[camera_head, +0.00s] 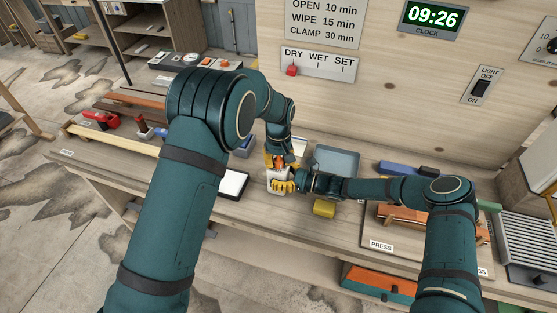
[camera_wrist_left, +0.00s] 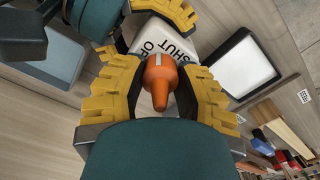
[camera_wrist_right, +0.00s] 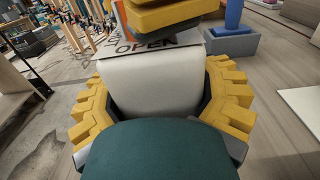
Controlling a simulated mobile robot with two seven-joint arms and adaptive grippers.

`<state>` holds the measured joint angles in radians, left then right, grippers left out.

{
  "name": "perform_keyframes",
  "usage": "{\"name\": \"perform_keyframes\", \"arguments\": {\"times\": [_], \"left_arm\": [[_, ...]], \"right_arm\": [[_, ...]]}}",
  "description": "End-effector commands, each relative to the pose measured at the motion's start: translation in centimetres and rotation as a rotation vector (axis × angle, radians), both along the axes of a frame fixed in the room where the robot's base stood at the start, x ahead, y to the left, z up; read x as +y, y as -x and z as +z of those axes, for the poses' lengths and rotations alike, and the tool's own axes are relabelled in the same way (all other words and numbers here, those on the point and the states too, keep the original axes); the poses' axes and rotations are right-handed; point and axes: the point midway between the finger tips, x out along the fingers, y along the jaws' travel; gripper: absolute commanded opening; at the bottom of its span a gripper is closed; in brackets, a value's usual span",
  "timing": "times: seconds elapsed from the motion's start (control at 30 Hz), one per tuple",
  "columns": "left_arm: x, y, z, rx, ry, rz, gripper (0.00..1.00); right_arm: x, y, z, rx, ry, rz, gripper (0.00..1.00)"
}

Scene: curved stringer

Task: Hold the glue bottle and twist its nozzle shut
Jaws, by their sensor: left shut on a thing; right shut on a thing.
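The glue bottle is white with a block-shaped body; it shows in the head view (camera_head: 277,175) and fills the middle of the right wrist view (camera_wrist_right: 155,83). Its shoulder carries the words SHUT and OPEN, partly hidden. My right gripper (camera_head: 288,186) is shut on the bottle body, one yellow finger on each side (camera_wrist_right: 160,105). The orange nozzle (camera_wrist_left: 160,80) points toward the left wrist camera. My left gripper (camera_head: 278,158) is above the bottle, its yellow fingers on both sides of the nozzle (camera_wrist_left: 160,95), shut on it. The nozzle's exact turn against the words is unclear.
A dark-framed white pad (camera_head: 233,184) lies left of the bottle. A grey tray (camera_head: 336,159) is behind it to the right, and a yellow block (camera_head: 324,208) is close on the right. The wooden press (camera_head: 405,222) stands farther right.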

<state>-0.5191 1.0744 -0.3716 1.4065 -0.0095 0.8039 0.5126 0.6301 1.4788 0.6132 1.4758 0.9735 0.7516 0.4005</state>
Motion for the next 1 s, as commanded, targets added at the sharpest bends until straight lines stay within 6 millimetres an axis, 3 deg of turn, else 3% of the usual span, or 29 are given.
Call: {"name": "perform_keyframes", "arguments": {"times": [0.6,1.0], "left_arm": [[0.01,0.02,-0.04,0.001,0.001,-0.541,0.0],[0.03,0.04,-0.07,0.001,0.0,-0.716,0.0]], "right_arm": [[0.04,0.0,0.06,0.0,-0.001,0.001,0.25],[0.05,0.0,0.07,-0.001,-0.002,0.001,0.25]]}}
